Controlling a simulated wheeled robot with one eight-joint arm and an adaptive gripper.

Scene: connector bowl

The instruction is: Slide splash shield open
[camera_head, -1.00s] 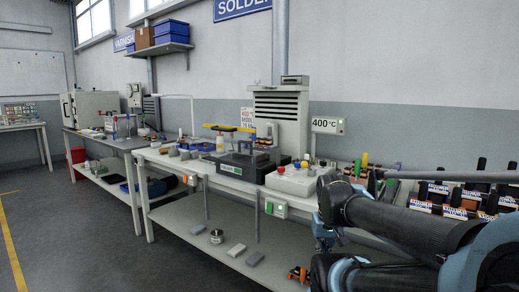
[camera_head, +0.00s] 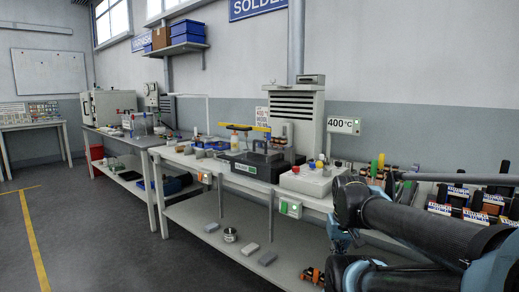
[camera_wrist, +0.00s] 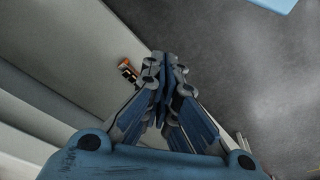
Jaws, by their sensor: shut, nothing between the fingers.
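I cannot pick out the splash shield with certainty in the head view. A black-based station (camera_head: 262,168) stands on the near workbench (camera_head: 172,157), with a yellow bar (camera_head: 249,127) across its top. Whether a clear panel hangs at that bar is too small to tell. My gripper (camera_wrist: 163,62) is shut and empty in the wrist view, pointing down beside a pale shelf. In the head view my arm fills the lower right, well to the right of the station and apart from it.
A white box with coloured knobs (camera_head: 308,180) stands right of the station. The lower shelf (camera_head: 255,243) holds a tin (camera_head: 230,235), grey blocks and an orange-black item (camera_head: 312,275), also in the wrist view (camera_wrist: 129,71). The floor (camera_head: 110,240) at left is clear.

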